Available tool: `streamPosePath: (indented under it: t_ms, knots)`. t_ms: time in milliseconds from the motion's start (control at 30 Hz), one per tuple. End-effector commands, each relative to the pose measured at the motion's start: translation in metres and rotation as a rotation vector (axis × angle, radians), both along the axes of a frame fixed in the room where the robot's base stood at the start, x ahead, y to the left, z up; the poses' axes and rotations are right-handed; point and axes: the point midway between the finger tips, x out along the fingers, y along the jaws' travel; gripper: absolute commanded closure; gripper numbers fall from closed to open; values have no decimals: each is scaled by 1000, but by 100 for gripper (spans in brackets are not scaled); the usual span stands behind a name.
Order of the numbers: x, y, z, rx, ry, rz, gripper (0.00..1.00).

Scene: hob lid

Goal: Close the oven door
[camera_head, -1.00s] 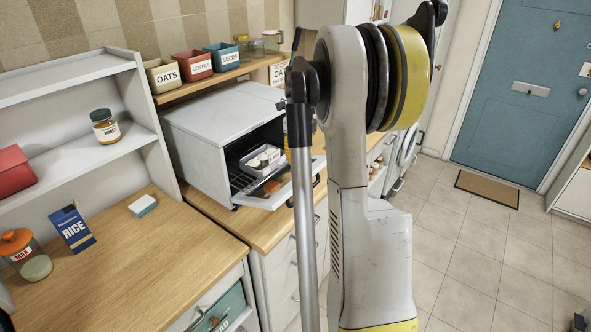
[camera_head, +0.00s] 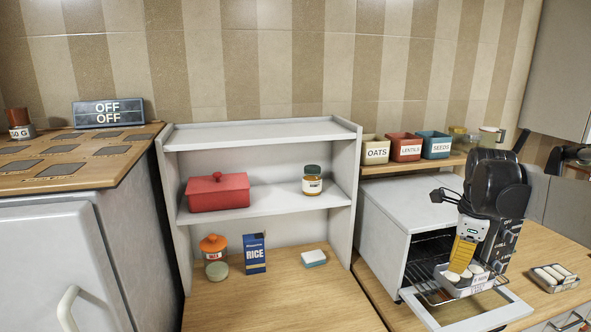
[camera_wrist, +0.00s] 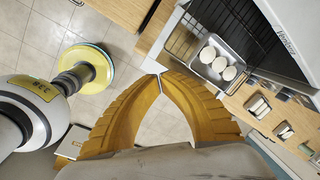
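The oven (camera_head: 408,212) is a white countertop box on the right in the head view. Its door (camera_head: 490,321) is open, folded down in front, with a pale frame around a window. A wire rack (camera_head: 430,293) extends out above the door and bears a small tray (camera_head: 456,292) of white round items, also seen in the wrist view (camera_wrist: 213,68). My gripper (camera_head: 460,268) points down in front of the oven opening, close to that tray. In the wrist view its yellow fingers (camera_wrist: 160,72) come together at the tips with nothing visible between them. Contact with the door cannot be told.
Another tray (camera_head: 553,278) of white items stands on the counter right of the oven. Oats, lentils and seeds boxes (camera_head: 405,148) sit on a ledge behind it. A shelf unit (camera_head: 262,133) with a red dish (camera_head: 218,192) stands left. The worktop before it is mostly clear.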

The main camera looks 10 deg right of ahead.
Motion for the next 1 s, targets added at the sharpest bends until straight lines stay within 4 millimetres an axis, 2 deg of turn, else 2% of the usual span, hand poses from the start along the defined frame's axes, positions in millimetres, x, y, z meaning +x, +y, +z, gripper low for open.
streamPosePath:
  t_ms: [33, 200, 400, 500, 667, 700, 733, 1000]
  knots:
    - [-8, 34, -8, -39, -21, 181, 100]
    - [-39, 124, -24, -215, -87, 811, 100]
    - [-90, 207, -66, -481, -145, 1507, 100]
    - [-112, 235, -88, -613, -159, 1777, 100]
    - [-132, 258, -112, -763, -167, 2040, 100]
    - [-134, 261, -115, -784, -166, 2073, 85]
    - [-136, 262, -117, -795, -166, 2091, 78]
    - [-137, 264, -117, -812, -165, 2117, 78]
